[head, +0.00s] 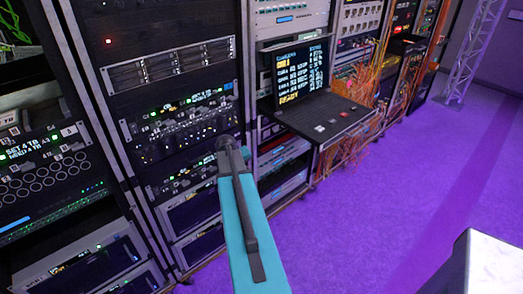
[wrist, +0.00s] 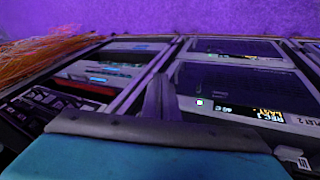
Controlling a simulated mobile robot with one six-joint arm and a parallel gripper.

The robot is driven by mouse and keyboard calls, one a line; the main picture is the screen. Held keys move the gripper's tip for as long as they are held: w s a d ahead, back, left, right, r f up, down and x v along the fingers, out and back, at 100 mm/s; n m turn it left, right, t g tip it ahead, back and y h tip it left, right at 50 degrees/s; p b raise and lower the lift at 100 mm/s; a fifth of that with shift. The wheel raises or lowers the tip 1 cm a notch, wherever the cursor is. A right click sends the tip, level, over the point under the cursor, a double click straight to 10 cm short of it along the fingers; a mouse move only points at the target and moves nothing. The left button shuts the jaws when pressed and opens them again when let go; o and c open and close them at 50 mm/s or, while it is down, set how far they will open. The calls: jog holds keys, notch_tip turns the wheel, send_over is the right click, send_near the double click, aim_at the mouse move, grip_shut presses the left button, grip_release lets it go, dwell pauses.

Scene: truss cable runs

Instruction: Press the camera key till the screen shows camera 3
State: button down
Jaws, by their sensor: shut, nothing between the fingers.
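A dark screen (head: 303,72) with white and yellow text lines stands upright on a pull-out tray in the head view. One upper line is yellow; the text is too small to read surely. The black tray (head: 345,107) below it carries a few small keys (head: 320,128), pale and reddish, near its front edge. I cannot tell which is the camera key. My gripper (wrist: 160,95) shows in the wrist view with its fingers together, holding nothing, in front of rack units. Neither screen nor keys show in the wrist view.
Equipment racks (head: 180,130) with lit panels line the left and back. Orange cables (head: 358,125) hang beside the tray and show in the wrist view (wrist: 40,55). Purple floor (head: 390,200) is clear at right. A pale box (head: 495,262) stands at lower right.

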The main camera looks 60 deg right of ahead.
jog(key=s+a+f+n+g+y+b, duration=0.1)
jog(key=a+f, duration=0.6)
jog(key=a, duration=0.4)
jog(key=s+a+f+n+g+y, duration=0.1)
jog(key=a+f+y, duration=0.1)
jog(key=a+f, duration=0.65)
jog(key=s+a+f+n+y+b, duration=0.1)
jog(key=a+f, duration=0.5)
jog(key=a, duration=0.7)
jog(key=s+a+f+n+g, duration=0.1)
jog(key=s+a+f, duration=0.2)
jog(key=s+a, duration=0.3)
jog(key=s+a+f+g+b, duration=0.1)
jog(key=s+a+f+g, duration=0.1)
jog(key=s+a+f, duration=0.2)
jog(key=s+a+f+n+g+y+b, duration=0.1)
jog(key=s+a+f, duration=0.2)
jog(key=s+a, duration=0.7)
jog(key=shift+s+a+f+n+g, duration=0.2)
jog(key=shift+a+f+n+g, duration=0.1)
jog(key=shift+a+f+g, duration=0.1)
jog(key=shift+s, duration=0.1)
